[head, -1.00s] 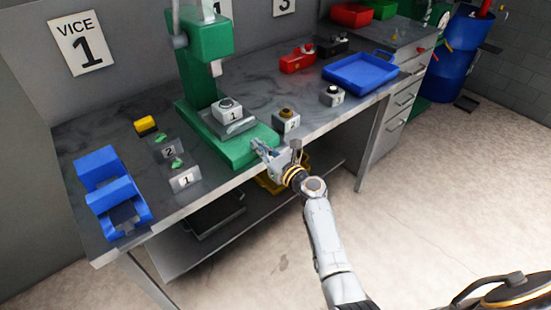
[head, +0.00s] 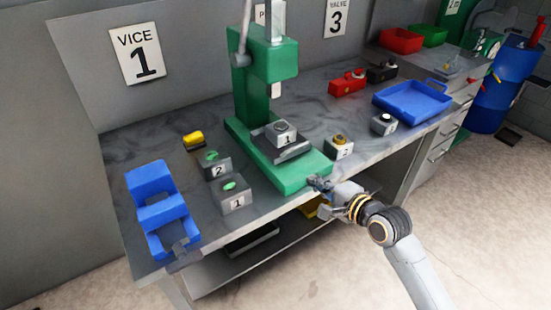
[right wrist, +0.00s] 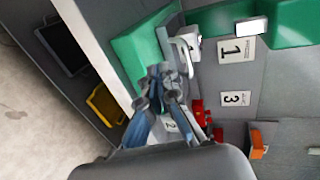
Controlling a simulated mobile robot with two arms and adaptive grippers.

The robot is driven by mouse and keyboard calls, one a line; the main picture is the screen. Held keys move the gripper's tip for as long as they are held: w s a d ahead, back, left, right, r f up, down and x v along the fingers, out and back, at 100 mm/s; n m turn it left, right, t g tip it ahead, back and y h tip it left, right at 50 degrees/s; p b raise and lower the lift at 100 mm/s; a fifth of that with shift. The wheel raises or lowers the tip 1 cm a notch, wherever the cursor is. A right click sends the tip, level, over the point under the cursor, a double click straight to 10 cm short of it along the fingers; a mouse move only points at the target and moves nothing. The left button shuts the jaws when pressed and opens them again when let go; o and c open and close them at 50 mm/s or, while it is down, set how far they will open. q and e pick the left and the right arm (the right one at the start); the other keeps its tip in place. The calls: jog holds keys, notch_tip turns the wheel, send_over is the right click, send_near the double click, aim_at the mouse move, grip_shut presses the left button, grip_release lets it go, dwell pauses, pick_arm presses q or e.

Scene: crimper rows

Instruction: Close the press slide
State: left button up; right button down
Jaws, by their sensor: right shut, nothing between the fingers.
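The green press (head: 265,95) stands on the grey bench, its base (head: 305,178) reaching to the front edge. On the base lies a dark grey slide plate (head: 268,147) carrying a light block marked 1 (head: 281,133). The plate sits forward of the column and beneath the press head. My right gripper (head: 318,183) is shut and empty, at the front end of the green base. In the right wrist view, the shut fingertips (right wrist: 162,72) overlap the base (right wrist: 138,48); I cannot tell if they touch it. My left gripper is not in view.
Block 2 (head: 339,147) stands right of the base, close to my right gripper. Green-buttoned boxes (head: 234,195), a yellow item (head: 193,140) and a blue holder (head: 160,205) are left. A blue tray (head: 412,103) is at right. Floor in front is open.

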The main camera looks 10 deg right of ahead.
jog(key=p, duration=0.1)
send_near(282, 158)
jog(key=p+x, duration=0.1)
jog(key=x, duration=0.4)
jog(key=shift+f, duration=0.2)
jog(key=shift+x, duration=0.8)
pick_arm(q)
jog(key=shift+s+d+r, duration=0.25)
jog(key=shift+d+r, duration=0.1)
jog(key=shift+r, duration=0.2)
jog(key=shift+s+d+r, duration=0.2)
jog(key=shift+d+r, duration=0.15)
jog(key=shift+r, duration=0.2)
pick_arm(e)
jog(key=shift+a+r, duration=0.1)
jog(key=shift+r, duration=0.05)
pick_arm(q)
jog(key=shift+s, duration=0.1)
